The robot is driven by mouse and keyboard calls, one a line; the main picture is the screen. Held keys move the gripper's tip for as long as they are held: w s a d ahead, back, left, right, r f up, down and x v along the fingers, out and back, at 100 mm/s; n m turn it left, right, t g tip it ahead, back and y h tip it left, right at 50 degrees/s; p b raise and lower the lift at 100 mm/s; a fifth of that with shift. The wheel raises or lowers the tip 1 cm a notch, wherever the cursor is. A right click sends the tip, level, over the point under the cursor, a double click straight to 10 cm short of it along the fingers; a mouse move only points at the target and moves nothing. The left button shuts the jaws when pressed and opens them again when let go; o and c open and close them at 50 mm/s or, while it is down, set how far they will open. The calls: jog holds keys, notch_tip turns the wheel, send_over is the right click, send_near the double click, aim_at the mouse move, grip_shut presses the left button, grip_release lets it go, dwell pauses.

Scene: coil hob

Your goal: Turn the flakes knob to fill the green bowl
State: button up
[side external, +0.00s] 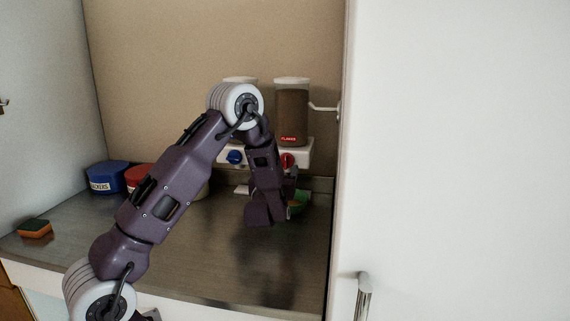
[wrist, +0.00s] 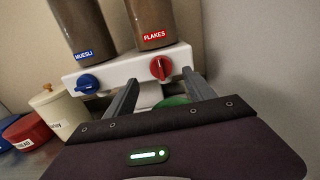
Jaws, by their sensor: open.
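The flakes dispenser (side external: 292,112) is a clear canister of brown contents with a red label, standing on a white base. Its red knob (wrist: 161,68) is on the front of the base, and it also shows in the side view (side external: 287,160). The green bowl (side external: 299,201) sits on the counter below, partly hidden behind my arm; only a sliver of the bowl (wrist: 174,101) shows in the wrist view. My gripper (wrist: 156,82) is open and empty, its two fingers pointing toward the base, with the red knob seen between and beyond the fingertips. Contact with the knob is not visible.
The muesli dispenser (wrist: 80,32) with its blue knob (wrist: 87,84) stands left of the flakes. A blue container (side external: 107,178), a red container (side external: 140,177) and a cream lidded pot (wrist: 60,108) stand further left. A sponge (side external: 34,229) lies front left. A white panel (side external: 450,160) bounds the right.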

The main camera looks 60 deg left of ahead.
aim_at(286, 161)
jog(key=x, duration=0.6)
jog(key=shift+w+a, duration=0.25)
jog(key=shift+w, duration=0.1)
jog(key=c, duration=1.3)
jog(key=shift+c, duration=0.2)
